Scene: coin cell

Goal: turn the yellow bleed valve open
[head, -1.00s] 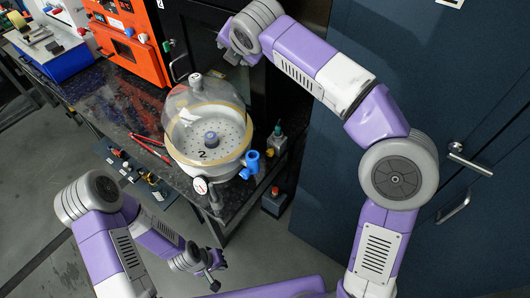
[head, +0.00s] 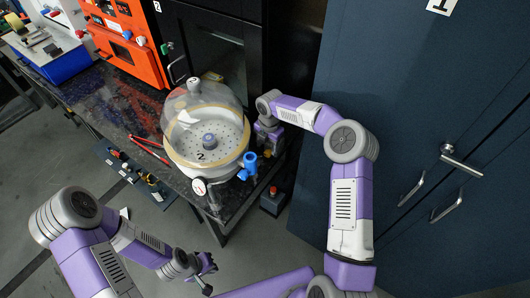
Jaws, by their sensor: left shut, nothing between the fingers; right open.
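A clear dome chamber (head: 205,108) marked 2 stands on the dark bench, with a blue valve fitting (head: 247,166) and a round gauge (head: 199,187) at its front. A small yellow part (head: 267,154) shows just right of the chamber. It may be the bleed valve, but it is too small and covered to tell how it is turned. My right gripper (head: 268,147) is open and points down over this spot; I cannot tell whether it touches the yellow part. My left gripper (head: 207,277) is shut and empty, low in front of the bench.
An orange machine (head: 125,40) and a black cabinet (head: 210,45) stand behind. Red-handled tongs (head: 148,148) lie left of the chamber. A dark box with a red top (head: 273,198) sits below the bench edge. Blue cabinet doors (head: 420,120) close off the right.

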